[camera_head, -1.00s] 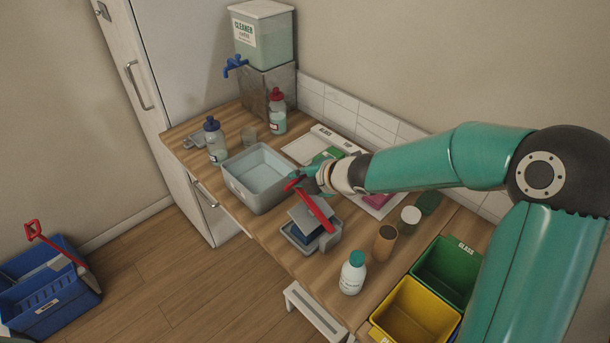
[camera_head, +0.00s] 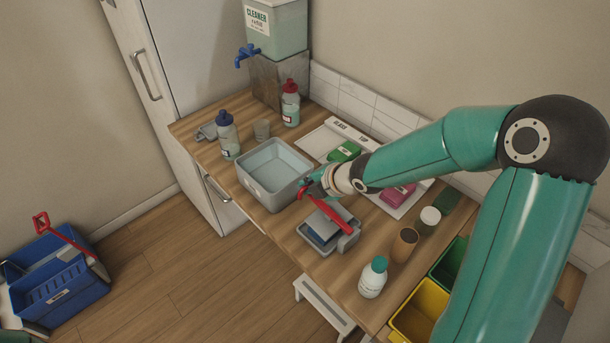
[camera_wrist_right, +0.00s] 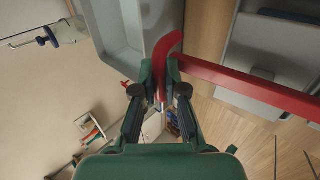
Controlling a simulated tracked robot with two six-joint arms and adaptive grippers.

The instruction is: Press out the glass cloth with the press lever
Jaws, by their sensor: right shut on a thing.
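The grey press (camera_head: 347,243) stands near the counter's front edge, with a red lever (camera_head: 335,218) slanting across its top. A grey plate tilts over a blue thing (camera_head: 319,238) inside the press; it may be the glass cloth, mostly hidden by the plate. My right gripper (camera_head: 306,188) is shut on the lever's far end, beside the grey basin. In the right wrist view the fingers (camera_wrist_right: 160,88) close around the red lever's curved end (camera_wrist_right: 165,58). My left gripper is not in view.
The grey basin (camera_head: 247,184) stands left of the press. A white bottle (camera_head: 372,282) and a brown cup (camera_head: 404,245) stand to the right. Behind, green (camera_head: 345,152) and pink (camera_head: 397,195) folded cloths lie on a white labelled board. Green and yellow bins (camera_head: 420,312) are at right.

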